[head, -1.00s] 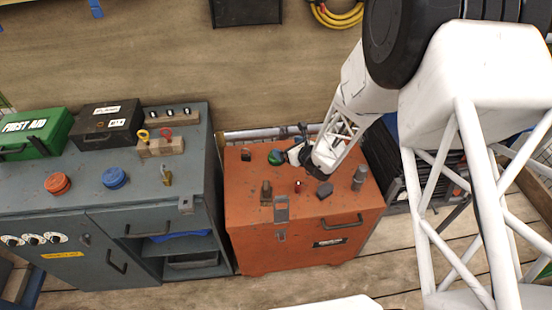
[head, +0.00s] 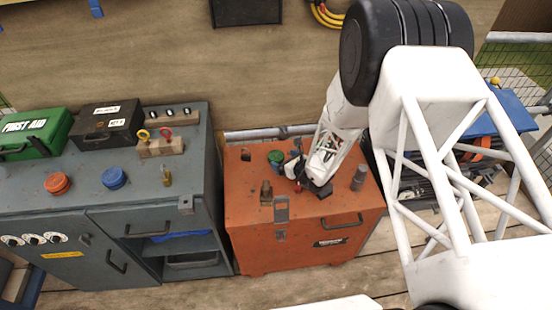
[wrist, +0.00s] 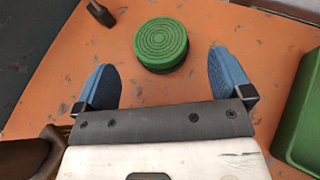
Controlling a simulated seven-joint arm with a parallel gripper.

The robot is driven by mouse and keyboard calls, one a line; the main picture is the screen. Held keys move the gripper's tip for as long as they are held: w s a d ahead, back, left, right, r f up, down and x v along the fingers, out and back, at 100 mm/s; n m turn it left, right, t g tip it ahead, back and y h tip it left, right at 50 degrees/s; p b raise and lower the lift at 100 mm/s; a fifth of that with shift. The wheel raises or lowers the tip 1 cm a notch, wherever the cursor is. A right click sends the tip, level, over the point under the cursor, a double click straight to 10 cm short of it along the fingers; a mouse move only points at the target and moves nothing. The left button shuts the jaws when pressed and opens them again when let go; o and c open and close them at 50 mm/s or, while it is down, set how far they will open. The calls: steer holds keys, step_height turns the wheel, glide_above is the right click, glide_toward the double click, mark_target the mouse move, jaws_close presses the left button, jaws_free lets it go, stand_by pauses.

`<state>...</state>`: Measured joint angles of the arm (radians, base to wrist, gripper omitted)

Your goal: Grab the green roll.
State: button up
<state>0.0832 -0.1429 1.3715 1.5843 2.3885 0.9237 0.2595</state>
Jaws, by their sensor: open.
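The green roll (head: 276,157) lies flat on top of the orange chest (head: 245,205), near its back edge. In the wrist view the green roll (wrist: 161,45) shows ringed grooves on its round top. My gripper (wrist: 165,80) is open, with its two blue fingers spread apart and nothing between them. The roll is ahead of the fingertips, roughly centred between them and apart from both. In the head view my gripper (head: 292,165) is just to the right of the roll, low over the chest, and my wrist partly hides the fingers.
In the wrist view a green object (wrist: 300,115) is at the right and a brown one (wrist: 25,155) at lower left. A grey cabinet (head: 120,215) stands left of the chest.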

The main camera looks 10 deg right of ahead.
mark_target(279, 157)
steer(key=shift+w, duration=0.15)
steer(key=shift+x, duration=2.85)
steer(key=shift+c, duration=0.3)
steer(key=c, duration=1)
